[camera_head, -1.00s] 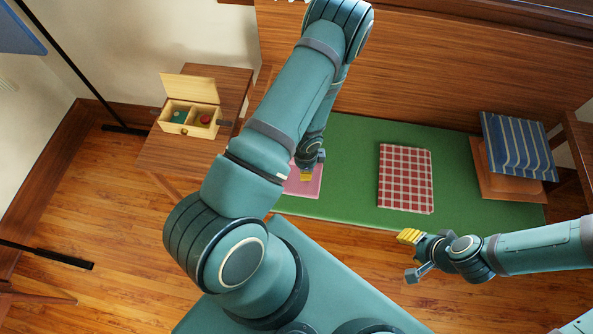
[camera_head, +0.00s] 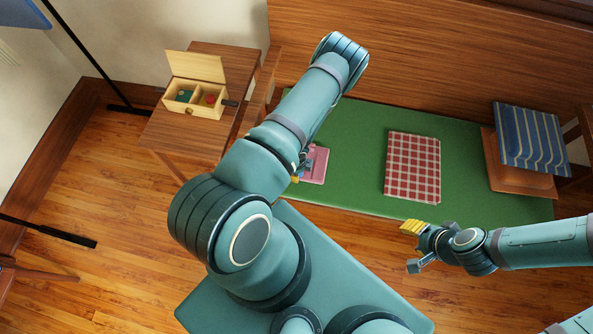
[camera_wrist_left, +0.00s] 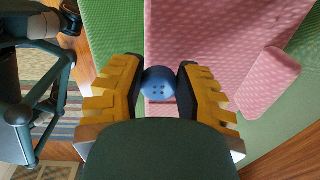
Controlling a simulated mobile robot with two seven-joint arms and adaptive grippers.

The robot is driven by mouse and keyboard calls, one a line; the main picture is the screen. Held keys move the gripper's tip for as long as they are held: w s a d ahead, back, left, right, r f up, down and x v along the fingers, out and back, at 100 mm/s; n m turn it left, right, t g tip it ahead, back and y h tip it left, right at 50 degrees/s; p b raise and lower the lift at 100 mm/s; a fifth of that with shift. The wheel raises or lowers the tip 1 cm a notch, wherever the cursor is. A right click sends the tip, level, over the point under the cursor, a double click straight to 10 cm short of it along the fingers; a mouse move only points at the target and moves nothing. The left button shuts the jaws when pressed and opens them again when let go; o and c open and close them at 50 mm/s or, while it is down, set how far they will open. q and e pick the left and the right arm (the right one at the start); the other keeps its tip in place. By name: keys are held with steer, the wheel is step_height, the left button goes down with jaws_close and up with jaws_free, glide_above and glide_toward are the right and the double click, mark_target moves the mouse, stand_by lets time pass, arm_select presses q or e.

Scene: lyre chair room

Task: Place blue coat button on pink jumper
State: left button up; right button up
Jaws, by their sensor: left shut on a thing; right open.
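The blue coat button (camera_wrist_left: 159,84) is round with small holes. My left gripper (camera_wrist_left: 160,82) is shut on it, one yellow-padded finger on each side, in the left wrist view. The pink jumper (camera_wrist_left: 215,45) lies flat behind and below the button in that view, with a sleeve at the right. In the head view the pink jumper (camera_head: 317,165) lies on the green bench, partly behind my left arm. There the left gripper (camera_head: 296,178) is mostly hidden by that arm, at the jumper's left edge. My right gripper (camera_head: 411,246) is open and empty before the bench.
A red checked cloth (camera_head: 413,167) lies on the green bench mat (camera_head: 365,142). A striped blue cushion (camera_head: 531,138) is at the right. A wooden box (camera_head: 194,97) with its lid open holds a green and a red item on a side table (camera_head: 170,138).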

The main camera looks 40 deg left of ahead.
arm_select(q)
steer(key=shift+f, duration=0.45)
steer(key=shift+f, duration=0.2)
steer(key=o, duration=0.8)
steer(key=shift+r, duration=0.1)
